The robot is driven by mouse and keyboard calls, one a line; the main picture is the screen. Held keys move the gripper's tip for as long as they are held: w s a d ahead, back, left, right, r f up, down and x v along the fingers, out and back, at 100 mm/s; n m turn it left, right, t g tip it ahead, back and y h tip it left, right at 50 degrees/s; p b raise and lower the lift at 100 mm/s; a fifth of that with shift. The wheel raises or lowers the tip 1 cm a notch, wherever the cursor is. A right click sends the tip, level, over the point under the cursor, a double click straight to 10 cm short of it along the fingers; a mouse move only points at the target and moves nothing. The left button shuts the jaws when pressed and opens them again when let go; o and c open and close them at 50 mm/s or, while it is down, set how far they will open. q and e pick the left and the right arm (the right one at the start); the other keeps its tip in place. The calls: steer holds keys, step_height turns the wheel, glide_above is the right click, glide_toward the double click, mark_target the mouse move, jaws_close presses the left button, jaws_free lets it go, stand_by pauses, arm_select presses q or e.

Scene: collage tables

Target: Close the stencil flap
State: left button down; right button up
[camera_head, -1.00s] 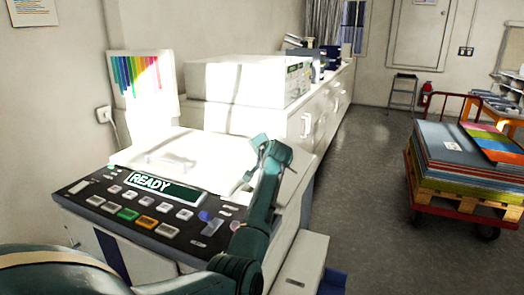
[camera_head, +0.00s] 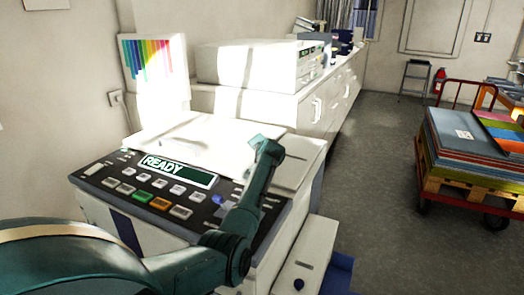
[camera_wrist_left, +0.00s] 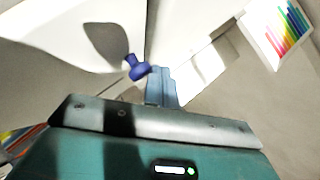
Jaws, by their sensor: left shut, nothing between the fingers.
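The machine has a dark control panel (camera_head: 150,190) with a lit READY display. A flat white cover (camera_head: 190,133) with a raised handle-like shape lies on its top; I cannot tell for sure that it is the stencil flap. My left gripper (camera_head: 258,145) is at the cover's right edge, its fingers barely visible there; I cannot tell whether they touch it. In the left wrist view the fingers (camera_wrist_left: 161,86) are shut and empty, beside a blue knob (camera_wrist_left: 137,67). A white curved piece (camera_wrist_left: 50,35) fills the upper left there. My right gripper is not in view.
A white cabinet row (camera_head: 315,105) with a white boxy device (camera_head: 250,65) runs behind the machine. A colour chart (camera_head: 153,70) stands at the back left. A loaded red cart (camera_head: 470,195) is at the right. The grey floor (camera_head: 375,175) between is clear.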

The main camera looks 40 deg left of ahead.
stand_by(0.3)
